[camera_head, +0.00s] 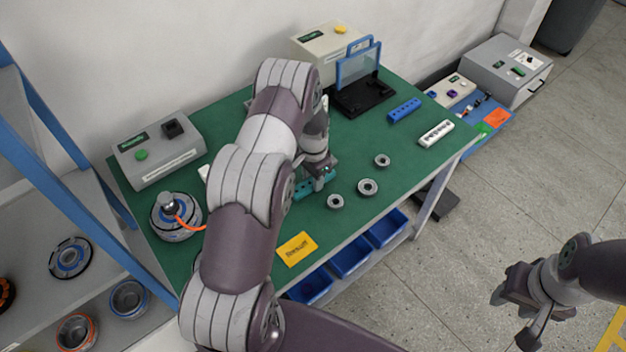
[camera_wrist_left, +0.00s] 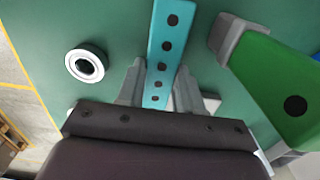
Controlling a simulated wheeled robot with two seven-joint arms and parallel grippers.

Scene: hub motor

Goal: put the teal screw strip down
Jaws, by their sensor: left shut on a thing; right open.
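The teal screw strip (camera_head: 309,187) is a narrow bar with a row of dark holes, low over the green table. In the left wrist view the strip (camera_wrist_left: 165,48) points away from my gripper, its near end between the fingers. My left gripper (camera_head: 318,166) is shut on it; the fingers also show in the left wrist view (camera_wrist_left: 158,92). I cannot tell whether the strip touches the tabletop. My arm hides part of the strip in the head view. My right gripper (camera_head: 516,308) is open and empty, over the floor at the lower right.
Metal rings (camera_head: 367,187) lie right of the strip. A blue strip (camera_head: 404,110) and a white strip (camera_head: 436,133) lie further right on the green table (camera_head: 350,150). A yellow label (camera_head: 296,249) lies near the front edge. In the left wrist view a green part (camera_wrist_left: 275,85) is close by.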

